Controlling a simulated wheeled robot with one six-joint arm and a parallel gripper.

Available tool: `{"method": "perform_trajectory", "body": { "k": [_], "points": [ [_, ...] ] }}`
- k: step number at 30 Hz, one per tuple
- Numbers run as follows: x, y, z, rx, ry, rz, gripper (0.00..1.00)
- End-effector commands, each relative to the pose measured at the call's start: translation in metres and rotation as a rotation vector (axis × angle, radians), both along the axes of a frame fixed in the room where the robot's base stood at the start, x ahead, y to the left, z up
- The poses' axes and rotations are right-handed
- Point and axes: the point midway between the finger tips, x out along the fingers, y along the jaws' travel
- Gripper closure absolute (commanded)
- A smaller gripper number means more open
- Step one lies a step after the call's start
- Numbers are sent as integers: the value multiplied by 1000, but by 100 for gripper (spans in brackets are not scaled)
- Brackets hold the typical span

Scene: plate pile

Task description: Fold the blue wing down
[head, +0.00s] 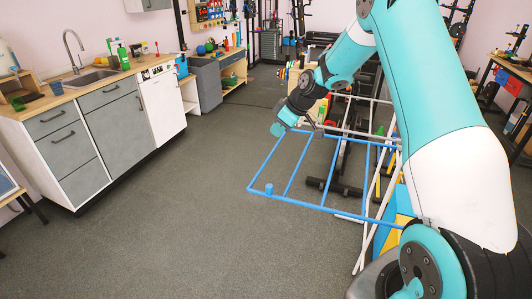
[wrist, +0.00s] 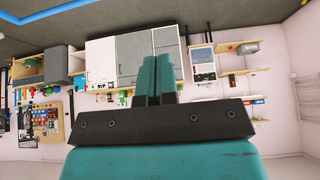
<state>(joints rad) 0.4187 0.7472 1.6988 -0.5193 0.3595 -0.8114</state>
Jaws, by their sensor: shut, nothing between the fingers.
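The blue wing (head: 292,173) is a barred frame that sticks out to the left from a white folding rack (head: 365,228), roughly level. A piece of blue bar (wrist: 40,45) shows at the upper left there, apart from the fingers.
A kitchen counter with a sink (head: 90,77) and grey cabinets stands along the left wall. The grey floor (head: 190,215) between it and the wing is clear. A dark weight bar (head: 335,187) lies below the wing. Shelves and racks stand at the back.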

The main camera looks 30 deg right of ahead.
Motion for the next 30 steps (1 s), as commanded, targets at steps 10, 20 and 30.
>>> {"method": "perform_trajectory", "body": {
  "k": [10, 20, 30],
  "points": [
    [28, 25, -58, 2, 6, 3, 100],
    [30, 26, -105, 2, 4, 0, 100],
    [29, 25, -115, 1, 2, 1, 100]
  ]
}}
